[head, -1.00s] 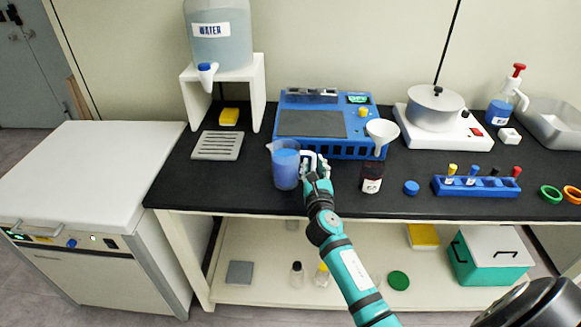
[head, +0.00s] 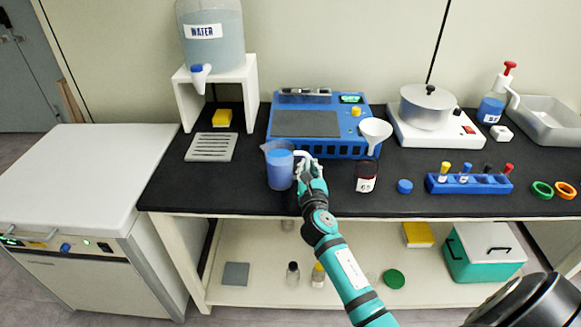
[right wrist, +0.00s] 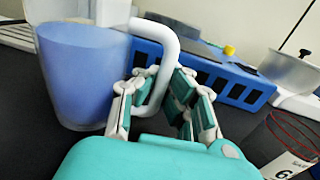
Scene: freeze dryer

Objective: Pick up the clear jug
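The clear jug (head: 279,168) holds blue liquid and stands upright near the front edge of the black bench. It also shows at the left in the right wrist view (right wrist: 85,75), with its white handle (right wrist: 170,50) towards my gripper. My right gripper (head: 307,168) is at the handle, right of the jug. In the right wrist view its two fingers (right wrist: 163,88) are apart, with the handle between them. The left finger hides part of the handle's lower end. I see no clear grip on it. My left gripper is not in view.
A dark labelled bottle (head: 366,178) stands right of my gripper. Behind are a blue device (head: 318,147) and a white funnel (head: 375,132). A water tank (head: 212,50) on a white stand and a slotted grey plate (head: 210,147) are at the left.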

